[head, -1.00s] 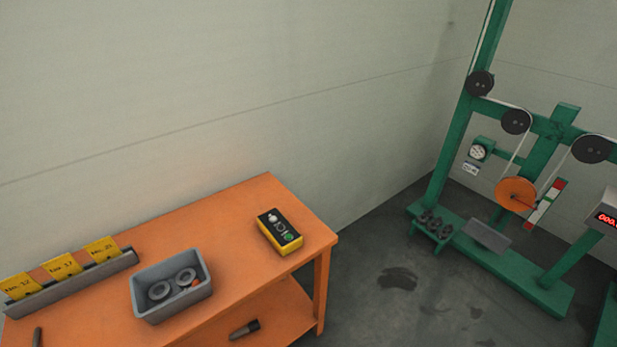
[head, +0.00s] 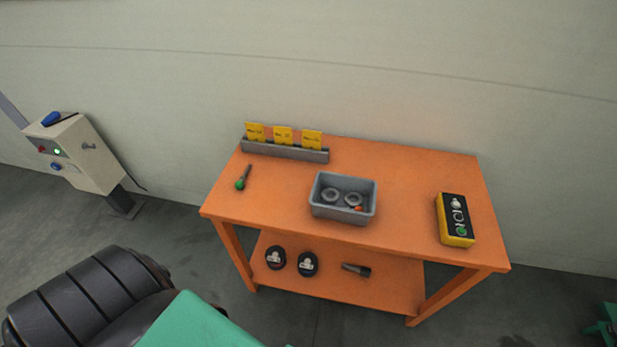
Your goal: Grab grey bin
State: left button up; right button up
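The grey bin (head: 341,211) stands upright on the top of the orange table (head: 270,208), near its front edge and around its middle. It is open at the top and holds grey round parts (head: 342,196) and a small orange piece. Neither of my grippers is in the head view, and nothing touches the bin from outside.
On the tabletop are a grey rack (head: 285,151) with yellow cards, a green-handled tool (head: 241,182) and a yellow-black box (head: 455,220). The lower shelf (head: 330,281) holds small items. A control cabinet (head: 79,155) stands left; a green and black machine part (head: 85,305) fills the lower left.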

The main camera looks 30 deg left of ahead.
aim_at(344, 184)
jog(key=u, duration=0.6)
jog(key=i+l+u, duration=0.1)
jog(key=l, duration=0.55)
